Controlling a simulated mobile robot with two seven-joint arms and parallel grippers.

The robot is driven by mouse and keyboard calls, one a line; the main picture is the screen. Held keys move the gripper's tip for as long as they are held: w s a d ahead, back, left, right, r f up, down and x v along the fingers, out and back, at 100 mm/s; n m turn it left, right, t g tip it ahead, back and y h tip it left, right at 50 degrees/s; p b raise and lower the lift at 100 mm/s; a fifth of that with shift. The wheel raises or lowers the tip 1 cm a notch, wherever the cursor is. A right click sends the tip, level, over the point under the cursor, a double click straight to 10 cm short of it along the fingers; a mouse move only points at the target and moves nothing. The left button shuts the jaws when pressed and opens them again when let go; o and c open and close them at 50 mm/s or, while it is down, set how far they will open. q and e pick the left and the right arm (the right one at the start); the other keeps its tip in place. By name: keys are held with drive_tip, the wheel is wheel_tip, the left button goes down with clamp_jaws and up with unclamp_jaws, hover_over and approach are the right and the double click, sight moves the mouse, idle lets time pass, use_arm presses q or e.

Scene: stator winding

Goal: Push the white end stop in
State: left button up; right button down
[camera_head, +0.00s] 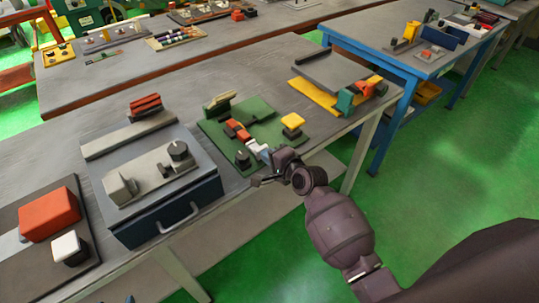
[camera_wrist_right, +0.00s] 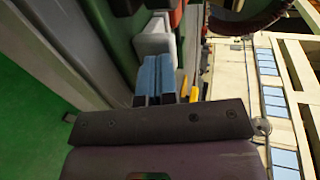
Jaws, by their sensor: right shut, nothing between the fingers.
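The white end stop (camera_head: 253,146) is a small pale block at the front edge of the green fixture plate (camera_head: 212,126), in line with an orange-red piece (camera_head: 236,128). In the right wrist view the white end stop (camera_wrist_right: 153,42) is just past my fingertips. My right gripper (camera_head: 265,154) is shut and empty, with its blue fingertips (camera_wrist_right: 157,62) right at the white block. I cannot tell whether they touch it. My left gripper is not in view.
A yellow-topped button (camera_head: 292,122) and a black knob (camera_head: 242,159) stand on the green plate on either side of my gripper. A grey box with a handle (camera_head: 180,219) is to the left, a yellow and grey fixture (camera_head: 318,94) behind right. Green floor lies in front.

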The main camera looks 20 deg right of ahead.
sight(263, 148)
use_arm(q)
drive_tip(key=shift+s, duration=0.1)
use_arm(e)
drive_tip(key=w, duration=0.1)
drive_tip(key=w+a, duration=0.1)
drive_tip(key=w, duration=0.2)
drive_tip(key=shift+w+a+r, duration=0.1)
drive_tip(key=shift+a, duration=0.15)
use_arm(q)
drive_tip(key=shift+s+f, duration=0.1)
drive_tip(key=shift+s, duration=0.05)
use_arm(e)
drive_tip(key=shift+r, duration=0.15)
drive_tip(key=shift+r, duration=0.1)
